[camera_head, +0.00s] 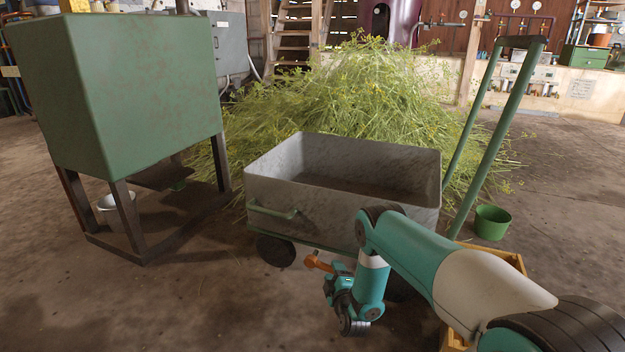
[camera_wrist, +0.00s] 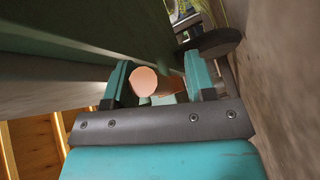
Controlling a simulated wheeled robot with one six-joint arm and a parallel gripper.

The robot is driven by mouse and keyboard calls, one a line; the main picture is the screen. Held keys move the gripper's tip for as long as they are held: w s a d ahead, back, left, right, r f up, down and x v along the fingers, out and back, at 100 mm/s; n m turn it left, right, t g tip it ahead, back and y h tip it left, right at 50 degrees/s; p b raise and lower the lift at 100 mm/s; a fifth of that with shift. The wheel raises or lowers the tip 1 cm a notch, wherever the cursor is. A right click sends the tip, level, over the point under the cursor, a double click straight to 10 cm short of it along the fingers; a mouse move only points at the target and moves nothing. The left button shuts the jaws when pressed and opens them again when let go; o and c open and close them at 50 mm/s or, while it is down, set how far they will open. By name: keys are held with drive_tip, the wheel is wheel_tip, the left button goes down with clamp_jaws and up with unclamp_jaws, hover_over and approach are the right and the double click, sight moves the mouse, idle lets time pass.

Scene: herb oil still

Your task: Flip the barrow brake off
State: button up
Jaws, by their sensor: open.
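The barrow (camera_head: 300,205) is a grey metal tub on a green frame with dark wheels and a tall green push handle (camera_head: 505,120). The brake lever (camera_head: 318,262) is a short orange bar low on the barrow's near side. My gripper (camera_head: 336,276) is low beside it, below the tub. In the wrist view, my gripper (camera_wrist: 158,82) is open, and the round orange end of the brake lever (camera_wrist: 144,81) shows between its fingers, closer to the left one. I cannot tell whether either finger touches it. My arm hides part of the barrow's right side.
A wooden crate (camera_head: 515,262) stands close behind my arm at the right. A green bucket (camera_head: 492,222) is beyond it. A green tank (camera_head: 130,95) on dark legs stands left, and a herb heap (camera_head: 380,95) lies behind the barrow. The front left floor is clear.

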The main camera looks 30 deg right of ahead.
drive_tip(key=r+p+v, duration=0.1)
drive_tip(key=p+v, duration=1.1)
drive_tip(key=v, duration=0.5)
drive_tip(key=w+r+m+g+y+p, duration=0.2)
drive_tip(key=w+r+g+y+p, duration=0.15)
drive_tip(key=w+r+p, duration=0.85)
drive_tip(key=w+a+r+n+y+p, duration=0.1)
drive_tip(key=w+r+y+p, duration=0.3)
drive_tip(key=r, duration=0.6)
drive_tip(key=w+a+r+n+g+y+p, duration=0.1)
drive_tip(key=w+a+r+y+p, duration=0.3)
drive_tip(key=r, duration=0.6)
drive_tip(key=shift+w+r+p, duration=0.3)
drive_tip(key=shift+w+p, duration=0.5)
drive_tip(key=shift+a+g, duration=0.15)
drive_tip(key=shift+g, duration=0.1)
